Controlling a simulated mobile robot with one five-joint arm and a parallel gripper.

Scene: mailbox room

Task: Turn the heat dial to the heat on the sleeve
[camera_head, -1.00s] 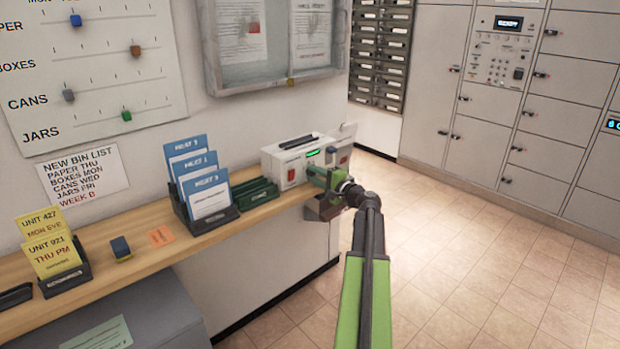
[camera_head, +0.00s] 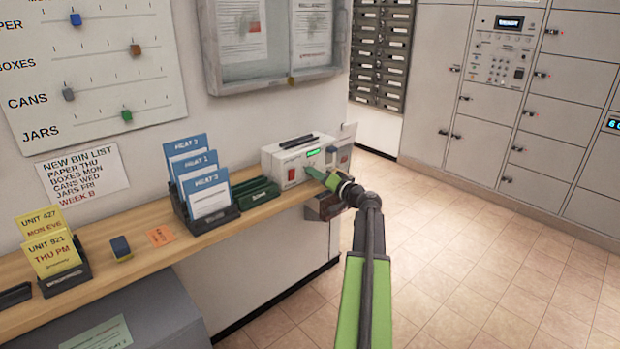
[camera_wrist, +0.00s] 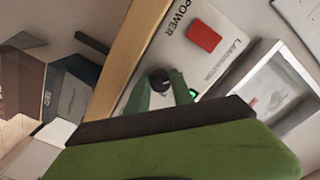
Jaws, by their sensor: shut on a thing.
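The heat dial (camera_wrist: 160,78) is a small black knob on the front of the white laminator (camera_head: 284,158), which stands at the right end of the wooden shelf. In the wrist view the two green fingers of my gripper (camera_wrist: 160,92) lie on either side of the dial, shut on it. In the head view my gripper (camera_head: 317,173) reaches the laminator's front from the right and hides the dial. Blue sleeves (camera_head: 208,192) marked HEAT stand in a dark holder left of the laminator. Their numbers are small, and I cannot tell which one applies. The dial's setting is not readable.
A red power switch (camera_wrist: 204,36) and a lit green display (camera_head: 313,152) are on the laminator's front. A dark green tray (camera_head: 258,191) sits between holder and laminator. Yellow cards (camera_head: 52,255) stand at the left. The tiled floor (camera_head: 450,250) on the right is clear.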

